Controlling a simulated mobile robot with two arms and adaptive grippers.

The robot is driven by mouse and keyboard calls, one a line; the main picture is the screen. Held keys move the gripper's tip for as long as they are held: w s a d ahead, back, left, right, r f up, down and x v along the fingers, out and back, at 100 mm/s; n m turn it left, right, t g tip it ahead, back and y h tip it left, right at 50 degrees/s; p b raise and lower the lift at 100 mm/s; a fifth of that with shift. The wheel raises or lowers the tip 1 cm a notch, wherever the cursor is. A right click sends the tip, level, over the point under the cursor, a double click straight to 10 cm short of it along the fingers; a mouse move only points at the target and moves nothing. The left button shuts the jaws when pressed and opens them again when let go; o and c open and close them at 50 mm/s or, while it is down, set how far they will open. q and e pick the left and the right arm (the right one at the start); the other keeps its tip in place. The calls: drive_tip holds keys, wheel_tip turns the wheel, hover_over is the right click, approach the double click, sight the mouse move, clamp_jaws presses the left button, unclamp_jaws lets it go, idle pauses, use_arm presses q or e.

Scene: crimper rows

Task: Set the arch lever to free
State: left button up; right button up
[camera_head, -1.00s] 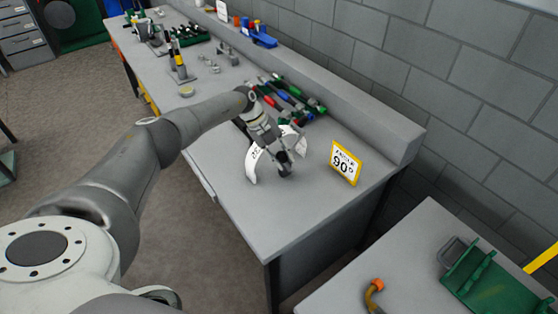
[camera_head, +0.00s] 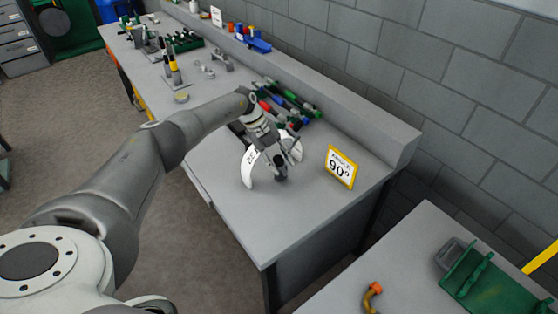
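A white arch-shaped piece with dark markings (camera_head: 248,169) stands on the grey workbench (camera_head: 310,205). My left gripper (camera_head: 282,172) is in front of it and hides its middle and most of any lever there. The fingers point down close to the arch; I cannot tell whether they touch or hold anything. A yellow-framed sign reading "ANGLE 90°" (camera_head: 341,168) stands to the right of the arch. My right gripper is out of view.
Several coloured-handled tools (camera_head: 287,98) lie behind the arch along the bench's raised back ledge. A second table at lower right holds a green holder (camera_head: 490,288) and an orange-tipped bent pipe (camera_head: 372,295). The bench front is clear.

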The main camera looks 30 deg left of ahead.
use_arm(q)
drive_tip(key=v, duration=1.2)
